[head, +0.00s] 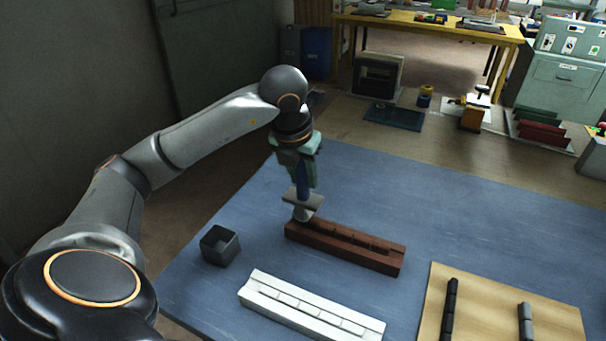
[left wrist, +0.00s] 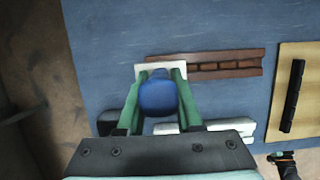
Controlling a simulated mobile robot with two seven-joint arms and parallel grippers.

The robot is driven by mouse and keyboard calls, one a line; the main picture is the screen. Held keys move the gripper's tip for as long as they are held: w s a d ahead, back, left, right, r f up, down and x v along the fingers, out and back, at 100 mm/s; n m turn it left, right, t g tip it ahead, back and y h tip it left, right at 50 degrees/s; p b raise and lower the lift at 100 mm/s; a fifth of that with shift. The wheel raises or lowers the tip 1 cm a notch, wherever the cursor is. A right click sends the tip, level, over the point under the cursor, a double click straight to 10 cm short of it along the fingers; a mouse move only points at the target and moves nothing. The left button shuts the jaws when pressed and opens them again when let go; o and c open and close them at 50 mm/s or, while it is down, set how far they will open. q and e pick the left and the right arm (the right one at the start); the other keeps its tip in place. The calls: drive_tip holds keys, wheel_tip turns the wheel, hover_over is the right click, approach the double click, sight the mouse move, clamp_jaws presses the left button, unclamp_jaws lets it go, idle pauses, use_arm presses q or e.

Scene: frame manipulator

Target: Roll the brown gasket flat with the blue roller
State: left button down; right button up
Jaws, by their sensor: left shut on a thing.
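The blue roller has a blue handle (head: 303,180), a pale guard plate and a light grey roller head (head: 302,213). My left gripper (head: 299,165) is shut on the blue handle, which also shows in the left wrist view (left wrist: 158,96). The roller is upright, with its head at the left end of the brown channel block (head: 345,250). I cannot tell whether it touches. The brown gasket (head: 365,242) appears as brown segments in the block's groove; its left end is hidden. A small green-tipped part, apparently my right gripper (left wrist: 282,156), shows at the left wrist view's lower right.
A white channel block (head: 310,308) lies in front of the brown one. The blue mat (head: 460,220) is clear behind the blocks.

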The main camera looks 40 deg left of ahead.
use_arm(q)
drive_tip(key=shift+f, duration=0.1)
drive_tip(key=shift+d, duration=0.15)
drive_tip(key=shift+w+d+p, duration=0.2)
drive_tip(key=shift+d+p, duration=0.25)
drive_tip(key=shift+d, duration=0.3)
drive_tip(key=shift+w+d+p, duration=0.2)
drive_tip(key=shift+w+d, duration=0.05)
drive_tip(key=shift+d, duration=0.45)
drive_tip(key=shift+w+d+p, duration=0.2)
drive_tip(key=shift+d+p, duration=0.05)
drive_tip(key=shift+d, duration=0.5)
drive_tip(key=shift+w+d+p, duration=0.2)
drive_tip(key=shift+w+d, duration=0.05)
drive_tip(key=shift+d, duration=0.55)
drive_tip(key=shift+w+d+p, duration=0.15)
drive_tip(key=shift+w+d, duration=0.1)
drive_tip(key=shift+d, duration=0.5)
drive_tip(key=shift+w+d+p, duration=0.15)
drive_tip(key=shift+w+d, duration=0.1)
drive_tip(key=shift+d, duration=0.55)
